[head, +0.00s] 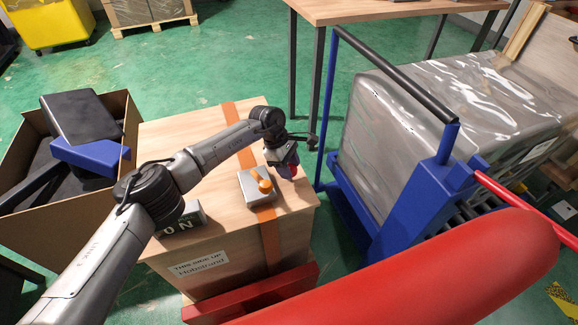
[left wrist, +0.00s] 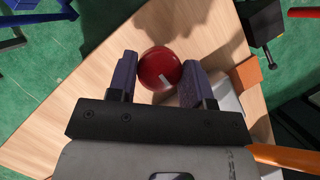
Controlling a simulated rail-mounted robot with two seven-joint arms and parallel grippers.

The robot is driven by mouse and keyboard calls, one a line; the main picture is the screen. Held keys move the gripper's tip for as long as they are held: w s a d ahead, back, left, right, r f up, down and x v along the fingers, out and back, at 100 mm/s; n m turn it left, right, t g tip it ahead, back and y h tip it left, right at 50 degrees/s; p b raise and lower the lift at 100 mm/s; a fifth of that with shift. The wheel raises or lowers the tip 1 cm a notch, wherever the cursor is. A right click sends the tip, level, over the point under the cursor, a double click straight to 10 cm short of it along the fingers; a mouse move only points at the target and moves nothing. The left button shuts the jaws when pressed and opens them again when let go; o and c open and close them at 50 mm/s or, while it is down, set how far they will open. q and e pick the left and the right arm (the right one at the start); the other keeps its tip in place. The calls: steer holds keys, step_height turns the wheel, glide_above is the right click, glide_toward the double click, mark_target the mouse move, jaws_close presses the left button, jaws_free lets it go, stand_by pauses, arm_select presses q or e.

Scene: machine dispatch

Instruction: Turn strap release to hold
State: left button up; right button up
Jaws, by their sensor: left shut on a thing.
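A round red knob (left wrist: 160,68) with a small white mark stands near the edge of the wooden crate's top (head: 200,115). In the left wrist view it sits between the two purple fingers of my left gripper (left wrist: 158,80). In the head view the knob (head: 294,171) is mostly hidden by my left gripper (head: 288,166), which is shut on it. Beside it, a grey box (head: 256,194) with an orange handle (head: 265,186) is fixed over the orange strap (head: 269,243). I cannot read any hold label. My right gripper is not in view.
A block marked "ON" (head: 191,220) lies under my left arm. An open carton (head: 20,165) with dark and blue items stands left. A blue cart (head: 432,192) with a wrapped load (head: 460,110) stands close on the right. A large red rounded shape (head: 420,275) fills the front.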

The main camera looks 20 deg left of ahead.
arm_select(q)
steer(key=o, duration=0.9)
steer(key=shift+r, duration=0.1)
steer(key=p+v, duration=0.5)
steer(key=v, duration=0.8)
steer(key=shift+r, duration=0.3)
steer(key=shift+p, duration=0.35)
